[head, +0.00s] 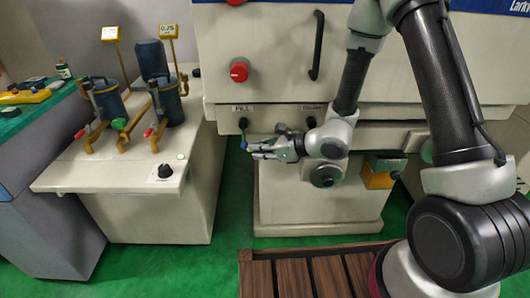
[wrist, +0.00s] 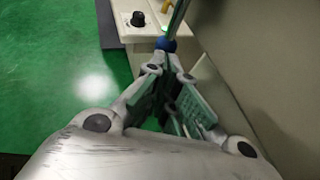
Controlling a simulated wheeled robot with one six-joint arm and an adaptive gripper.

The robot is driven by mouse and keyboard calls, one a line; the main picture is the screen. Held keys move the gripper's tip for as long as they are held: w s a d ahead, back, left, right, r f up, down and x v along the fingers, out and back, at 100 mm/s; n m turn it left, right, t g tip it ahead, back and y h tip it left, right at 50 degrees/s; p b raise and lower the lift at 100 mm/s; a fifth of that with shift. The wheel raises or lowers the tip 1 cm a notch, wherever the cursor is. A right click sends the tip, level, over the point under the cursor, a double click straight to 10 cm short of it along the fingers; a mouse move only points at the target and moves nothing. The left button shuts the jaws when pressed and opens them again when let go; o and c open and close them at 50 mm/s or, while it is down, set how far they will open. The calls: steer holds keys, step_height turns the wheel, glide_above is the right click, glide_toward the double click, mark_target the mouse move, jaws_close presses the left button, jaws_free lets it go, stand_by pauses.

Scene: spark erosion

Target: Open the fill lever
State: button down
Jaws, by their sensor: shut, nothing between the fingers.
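The fill lever (head: 246,136) hangs from a dark pivot under the FILL label on the front of the machine. It is short and has a blue tip. My gripper (head: 252,151) is right below the tip, pointing left along the machine front, with its fingers shut and empty. In the wrist view the lever's blue tip (wrist: 167,44) is just beyond the fingertips of my gripper (wrist: 170,70). I cannot tell whether they touch.
A second pivot (head: 311,122) under another label is right of the fill lever, partly behind my arm. A red button (head: 239,70) and a black handle (head: 317,46) are above. A side unit (head: 130,180) with pumps and a black knob (head: 165,171) stands left. Green floor lies between.

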stand_by(0.4)
steer(key=shift+a+f+y, duration=0.1)
steer(key=shift+a+y, duration=0.15)
steer(key=shift+y, duration=0.05)
